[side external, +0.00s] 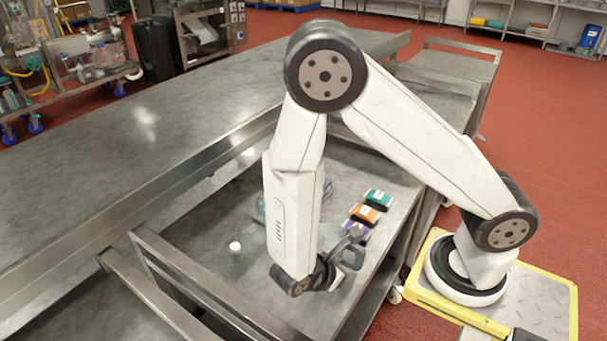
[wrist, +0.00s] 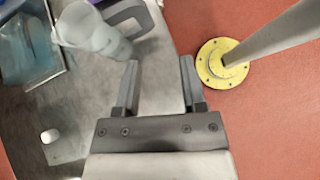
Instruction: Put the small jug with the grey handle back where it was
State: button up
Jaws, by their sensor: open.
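The small jug (wrist: 88,32) is translucent and whitish, with a grey handle (wrist: 145,14). In the wrist view it is at the top left, on the grey metal surface, and looks tilted in the picture. My gripper (wrist: 160,68) is open, with nothing between its fingers. The jug and handle lie beyond the left fingertip, apart from it in the picture. In the side external view my gripper (side external: 343,260) is low over the right edge of the lower metal table. I cannot clearly make out the jug there.
Green (side external: 377,197), orange (side external: 366,213) and purple packs lie behind my gripper. A small white object (side external: 235,247) sits left of my arm. A bluish clear container (wrist: 30,45) is left of the jug. A yellow round floor flange (wrist: 222,64) carries a pole.

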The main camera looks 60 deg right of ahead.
jog(key=w+d+r+m+t+y, duration=0.1)
jog(key=w+r+m+t+y, duration=0.1)
jog(key=r+m+y, duration=0.3)
jog(key=w+d+r+m+t+y, duration=0.1)
jog(key=w+r+m+y, duration=0.3)
jog(key=r+m, duration=0.4)
jog(key=shift+w+d+m+t+y, duration=0.25)
jog(key=shift+w+m+t+y, duration=0.15)
jog(key=shift+w+m+t, duration=0.4)
